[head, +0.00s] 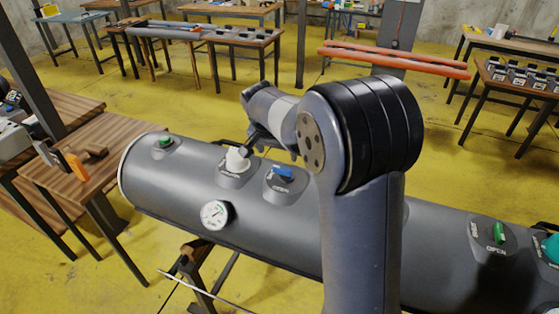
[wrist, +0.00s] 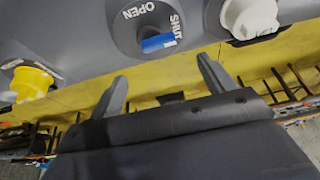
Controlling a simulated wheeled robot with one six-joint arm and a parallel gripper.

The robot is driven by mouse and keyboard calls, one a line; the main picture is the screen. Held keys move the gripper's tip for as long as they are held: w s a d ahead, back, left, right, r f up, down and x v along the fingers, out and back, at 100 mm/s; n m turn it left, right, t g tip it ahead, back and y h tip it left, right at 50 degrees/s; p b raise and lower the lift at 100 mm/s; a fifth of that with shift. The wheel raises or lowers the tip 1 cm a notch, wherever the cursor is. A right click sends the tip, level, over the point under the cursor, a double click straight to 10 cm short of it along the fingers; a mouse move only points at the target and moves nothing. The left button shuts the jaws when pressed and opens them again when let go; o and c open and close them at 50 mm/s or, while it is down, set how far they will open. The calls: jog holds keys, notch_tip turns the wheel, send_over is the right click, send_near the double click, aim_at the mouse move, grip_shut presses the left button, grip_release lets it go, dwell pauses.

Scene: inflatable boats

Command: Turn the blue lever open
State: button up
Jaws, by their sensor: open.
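The blue lever (head: 283,173) sits on a round grey plate on top of the long grey inflatable tube (head: 280,225). In the wrist view the blue lever (wrist: 158,43) lies by the SHUT end of its plate, with OPEN printed at the other end. My gripper (wrist: 161,78) is open and empty. Its two fingers point toward the lever, one to either side of it in the picture, with a gap short of it. In the head view my arm hides much of the gripper.
A white knob (head: 236,160) stands beside the lever, and a yellow one (wrist: 31,82) shows in the wrist view. A gauge (head: 215,214) is on the tube's side. Green levers (head: 499,232) sit at the right. A wooden table (head: 82,160) stands at the left.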

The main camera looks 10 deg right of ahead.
aim_at(282, 169)
jog(key=p+x, duration=0.2)
jog(key=x, duration=0.7)
jog(key=shift+f, duration=0.4)
jog(key=shift+c, duration=0.2)
jog(key=c, duration=0.9)
